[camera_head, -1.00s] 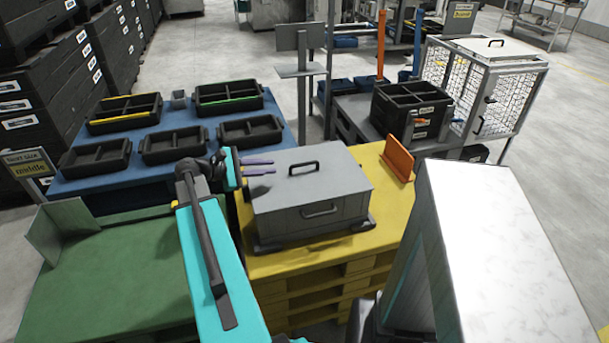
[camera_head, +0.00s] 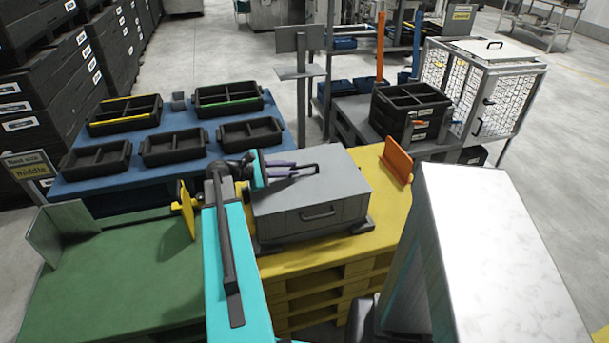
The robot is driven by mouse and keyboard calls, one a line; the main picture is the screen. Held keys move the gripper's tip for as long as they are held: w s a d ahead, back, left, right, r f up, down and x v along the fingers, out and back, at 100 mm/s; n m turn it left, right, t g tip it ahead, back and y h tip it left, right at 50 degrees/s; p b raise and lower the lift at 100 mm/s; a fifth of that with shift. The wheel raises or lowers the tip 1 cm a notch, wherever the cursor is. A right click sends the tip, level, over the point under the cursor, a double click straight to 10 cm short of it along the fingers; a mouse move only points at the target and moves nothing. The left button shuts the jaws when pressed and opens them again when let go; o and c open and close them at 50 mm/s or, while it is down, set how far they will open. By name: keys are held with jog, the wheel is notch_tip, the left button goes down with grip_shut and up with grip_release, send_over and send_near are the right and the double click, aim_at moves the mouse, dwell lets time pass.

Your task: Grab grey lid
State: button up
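The grey lid (camera_head: 335,182) lies flat on top of the grey box (camera_head: 320,218), which stands on the yellow pallet. Its black handle (camera_head: 310,164) rises from the lid's middle. My gripper (camera_head: 294,169), with purple fingers, is over the left half of the lid. The fingers point right, and their tips are at the left end of the handle. They look apart; I cannot tell whether they touch the handle. My teal arm comes up from the bottom, left of the box.
An orange plate (camera_head: 395,162) stands upright at the right of the yellow pallet (camera_head: 392,205). A yellow upright plate (camera_head: 187,209) is left of my arm. A blue table (camera_head: 130,180) with several black trays is behind left. The green surface (camera_head: 120,275) is mostly bare.

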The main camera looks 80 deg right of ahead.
aim_at(298, 167)
jog(key=shift+s+d, duration=0.1)
jog(key=shift+s, duration=0.05)
jog(key=p+x, duration=0.1)
jog(key=x, duration=0.2)
jog(key=shift+s+d+r, duration=0.15)
jog(key=shift+s, duration=0.1)
jog(key=shift+x, duration=0.75)
grip_shut()
